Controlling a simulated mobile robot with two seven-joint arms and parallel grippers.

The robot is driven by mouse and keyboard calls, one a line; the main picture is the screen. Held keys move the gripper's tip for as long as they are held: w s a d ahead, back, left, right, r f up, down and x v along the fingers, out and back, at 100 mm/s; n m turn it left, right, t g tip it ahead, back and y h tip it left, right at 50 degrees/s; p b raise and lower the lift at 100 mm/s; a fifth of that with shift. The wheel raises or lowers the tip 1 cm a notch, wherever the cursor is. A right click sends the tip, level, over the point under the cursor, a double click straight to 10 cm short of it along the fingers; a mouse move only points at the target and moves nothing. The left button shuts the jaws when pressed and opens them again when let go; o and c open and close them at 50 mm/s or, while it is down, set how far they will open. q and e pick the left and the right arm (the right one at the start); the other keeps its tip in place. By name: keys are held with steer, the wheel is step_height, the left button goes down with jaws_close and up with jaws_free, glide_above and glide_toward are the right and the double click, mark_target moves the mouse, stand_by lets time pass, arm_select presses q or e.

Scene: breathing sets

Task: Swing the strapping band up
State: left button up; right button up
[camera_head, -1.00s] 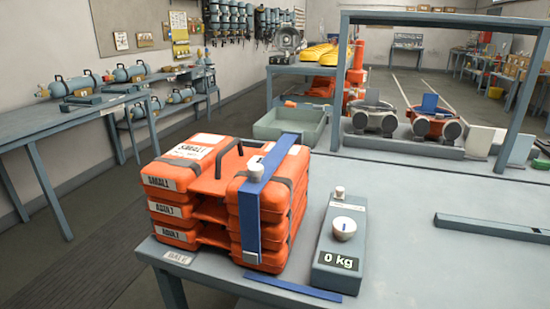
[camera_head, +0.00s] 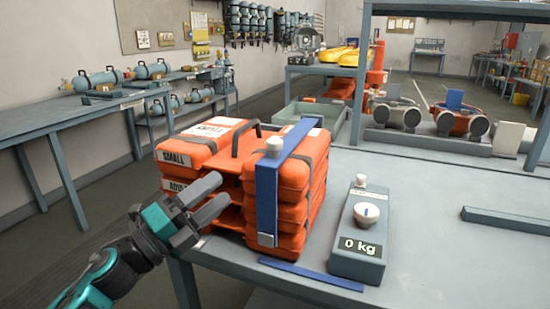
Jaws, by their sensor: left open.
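The blue strapping band (camera_head: 267,203) lies over the top of a stack of orange cases (camera_head: 300,205) and hangs down their front. A white knob (camera_head: 274,146) sits on it at the top edge and a metal end piece (camera_head: 267,240) is at its lower end. Another flat blue strip (camera_head: 311,275) lies on the table in front of the stack. My left gripper (camera_head: 218,198) is open and empty, in front of the left column of cases, left of the band. It hides part of the lower left cases. My right gripper is not in view.
A grey scale (camera_head: 360,235) reading 0 kg stands right of the stack on the grey table (camera_head: 430,255). A dark bar (camera_head: 508,220) lies farther right. A green-grey bin (camera_head: 310,113) is behind the stack. The table between scale and bar is clear.

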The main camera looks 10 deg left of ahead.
mark_target(274, 140)
arm_select(q)
step_height(274, 140, up, 9)
steer(key=m+g+h+b, duration=0.1)
steer(key=m+g+b, duration=0.4)
steer(key=m, duration=1.4)
steer(key=w+d+p, duration=0.1)
steer(key=w+d, duration=0.1)
steer(key=d, duration=0.1)
steer(key=w+d+g+p, duration=0.1)
steer(key=w+d, duration=0.1)
steer(key=d, duration=0.1)
steer(key=w+d+g+p, duration=0.1)
steer(key=w+d, duration=0.1)
steer(key=d, duration=0.2)
steer(key=shift+w+f+p, duration=0.25)
steer(key=shift+w+p, duration=0.05)
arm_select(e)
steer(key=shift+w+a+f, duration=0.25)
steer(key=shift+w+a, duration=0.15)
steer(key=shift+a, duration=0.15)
arm_select(q)
steer(key=shift+a, duration=0.1)
jaws_close()
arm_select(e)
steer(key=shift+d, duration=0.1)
